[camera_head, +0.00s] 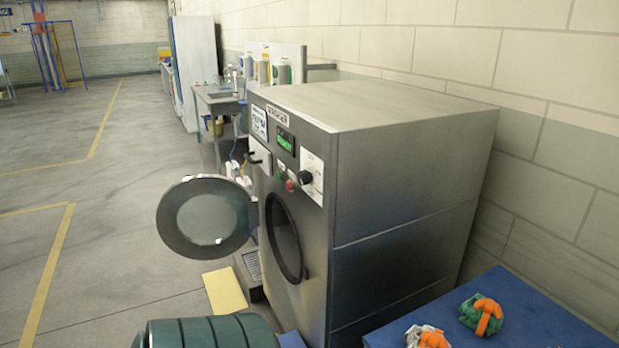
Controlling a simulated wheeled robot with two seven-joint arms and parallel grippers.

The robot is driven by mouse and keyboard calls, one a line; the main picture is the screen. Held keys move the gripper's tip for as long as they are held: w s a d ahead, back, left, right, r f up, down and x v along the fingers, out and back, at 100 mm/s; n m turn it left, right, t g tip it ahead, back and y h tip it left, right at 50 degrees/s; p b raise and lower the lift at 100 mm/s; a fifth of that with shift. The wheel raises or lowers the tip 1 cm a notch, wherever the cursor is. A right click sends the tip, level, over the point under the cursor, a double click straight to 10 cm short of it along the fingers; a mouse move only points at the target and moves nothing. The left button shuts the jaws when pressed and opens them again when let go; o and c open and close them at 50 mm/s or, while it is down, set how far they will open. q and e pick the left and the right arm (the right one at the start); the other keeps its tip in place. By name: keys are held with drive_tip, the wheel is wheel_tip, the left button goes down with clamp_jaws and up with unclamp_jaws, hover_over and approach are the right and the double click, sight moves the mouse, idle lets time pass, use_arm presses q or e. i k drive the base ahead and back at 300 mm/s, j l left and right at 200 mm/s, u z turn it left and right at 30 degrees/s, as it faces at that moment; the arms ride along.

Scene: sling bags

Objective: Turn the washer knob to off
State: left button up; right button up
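The washer (390,190) is a large grey metal machine in the middle of the view. Its round door (207,217) stands open to the left, and the dark drum opening (285,240) shows. A black round knob (305,177) sits on a white panel at the right of its front face. A red button (290,186) and a green button (281,174) are left of the knob, under a display (285,141) with green lettering. The knob's pointer setting is too small to read. Neither of my grippers shows in the view.
A dark green ribbed object (210,332) stands at the bottom. A sink bench (215,97) is behind the washer. The floor at left is clear.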

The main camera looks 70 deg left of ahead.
sight(304, 177)
drive_tip(key=u, duration=2.1)
drive_tip(key=i, duration=0.4)
